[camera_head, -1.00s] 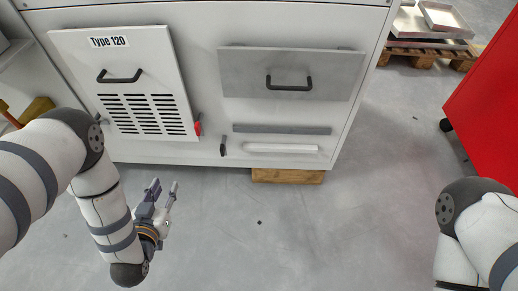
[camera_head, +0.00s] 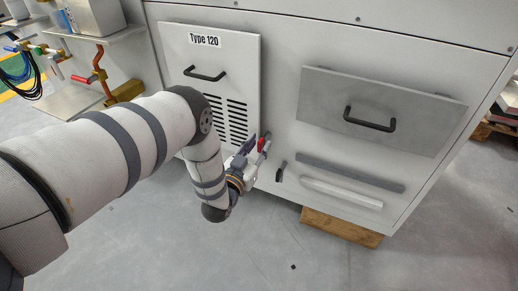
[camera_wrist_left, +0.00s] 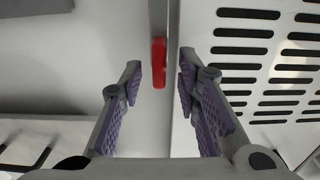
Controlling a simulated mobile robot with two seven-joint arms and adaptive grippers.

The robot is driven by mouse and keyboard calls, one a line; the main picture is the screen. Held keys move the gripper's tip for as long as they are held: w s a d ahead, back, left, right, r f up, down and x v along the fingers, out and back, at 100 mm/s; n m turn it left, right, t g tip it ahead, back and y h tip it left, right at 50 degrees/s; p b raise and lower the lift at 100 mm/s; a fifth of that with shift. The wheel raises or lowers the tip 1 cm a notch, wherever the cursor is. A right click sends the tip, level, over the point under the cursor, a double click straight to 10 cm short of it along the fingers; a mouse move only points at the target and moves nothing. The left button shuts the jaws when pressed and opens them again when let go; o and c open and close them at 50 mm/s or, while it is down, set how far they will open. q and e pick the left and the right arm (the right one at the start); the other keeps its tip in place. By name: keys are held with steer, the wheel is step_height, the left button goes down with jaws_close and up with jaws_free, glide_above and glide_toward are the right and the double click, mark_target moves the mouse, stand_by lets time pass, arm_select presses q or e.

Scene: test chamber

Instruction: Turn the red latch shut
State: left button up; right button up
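The red latch (camera_head: 263,141) sits at the lower right edge of the vented door marked Type 120 (camera_head: 212,75). My left gripper (camera_head: 253,150) is at the latch, with its fingers around it. The latch stands along the seam beside the door's slots. My right gripper is not in view.
A grey drawer panel with a black handle (camera_head: 370,118) is to the right on the cabinet. A small black lever (camera_head: 281,172) is just right of my gripper. A wooden block (camera_head: 341,228) lies under the cabinet.

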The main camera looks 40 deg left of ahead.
arm_select(q)
jaws_close()
steer(key=shift+d+m, duration=0.1)
steer(key=shift+m, duration=0.3)
steer(key=m+p, duration=0.1)
steer(key=m, duration=0.2)
steer(key=shift+d, duration=0.15)
steer(key=m, duration=0.3)
steer(key=shift+w+d+f+m+p, duration=0.1)
steer(key=shift+d+m+p, duration=0.05)
steer(key=shift+m+p, duration=0.25)
steer(key=m, duration=0.6)
steer(key=f+m, duration=0.1)
steer(key=m, duration=0.3)
steer(key=shift+d+b, duration=0.15)
steer(key=shift+b, duration=0.25)
steer(key=shift+m, duration=0.3)
